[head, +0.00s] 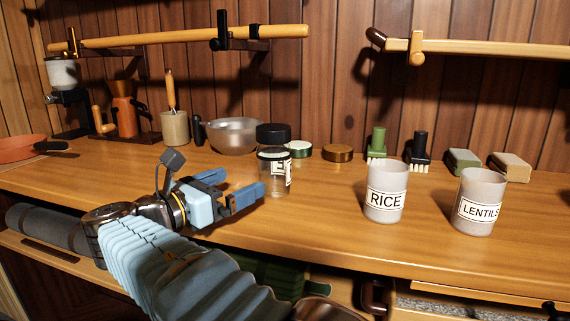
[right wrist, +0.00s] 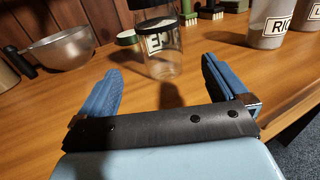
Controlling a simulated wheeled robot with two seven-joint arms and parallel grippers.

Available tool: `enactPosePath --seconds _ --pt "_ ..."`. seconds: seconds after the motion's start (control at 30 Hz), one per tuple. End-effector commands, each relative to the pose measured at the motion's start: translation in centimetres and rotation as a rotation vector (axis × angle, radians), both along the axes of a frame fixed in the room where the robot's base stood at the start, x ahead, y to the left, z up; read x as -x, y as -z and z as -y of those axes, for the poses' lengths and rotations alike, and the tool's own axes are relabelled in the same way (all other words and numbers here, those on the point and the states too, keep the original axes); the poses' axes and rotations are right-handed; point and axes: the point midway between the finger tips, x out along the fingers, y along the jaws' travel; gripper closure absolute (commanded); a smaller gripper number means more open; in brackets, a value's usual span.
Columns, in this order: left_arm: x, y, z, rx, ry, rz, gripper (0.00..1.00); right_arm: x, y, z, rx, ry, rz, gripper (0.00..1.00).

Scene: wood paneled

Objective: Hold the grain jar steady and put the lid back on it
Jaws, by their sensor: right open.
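A clear jar (head: 273,178) with a dark rim and a partly visible black-on-white label stands upright on the wooden counter. It also shows in the right wrist view (right wrist: 160,62), ahead of the fingers. My right gripper (head: 238,186) is open and empty, just left of this jar. In the right wrist view the fingers (right wrist: 163,82) point toward the jar, apart from it. I cannot tell which belongs to the jar. My left gripper is not in view.
A RICE jar (head: 385,192) and a LENTILS jar (head: 480,202) stand to the right. Behind are a bowl (head: 233,136), green brush (head: 376,146), black brush (head: 418,150) and two blocks (head: 461,161). The counter between the clear jar and the RICE jar is clear.

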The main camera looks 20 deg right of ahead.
Motion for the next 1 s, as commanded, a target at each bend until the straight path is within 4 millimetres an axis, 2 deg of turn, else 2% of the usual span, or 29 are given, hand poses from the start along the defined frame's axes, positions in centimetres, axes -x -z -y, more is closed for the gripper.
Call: enactPosePath --seconds 0.37,0.73,1.0 --pt "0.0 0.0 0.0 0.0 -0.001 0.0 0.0 -0.2 0.0 0.4 0.0 0.0 0.0 0.0" --pt "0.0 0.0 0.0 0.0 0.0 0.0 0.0 -3.9 0.0 5.9 0.0 0.002 -0.001 0.0" --pt "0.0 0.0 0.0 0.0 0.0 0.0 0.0 -4.8 0.0 7.2 0.0 -0.001 0.0 0.0"
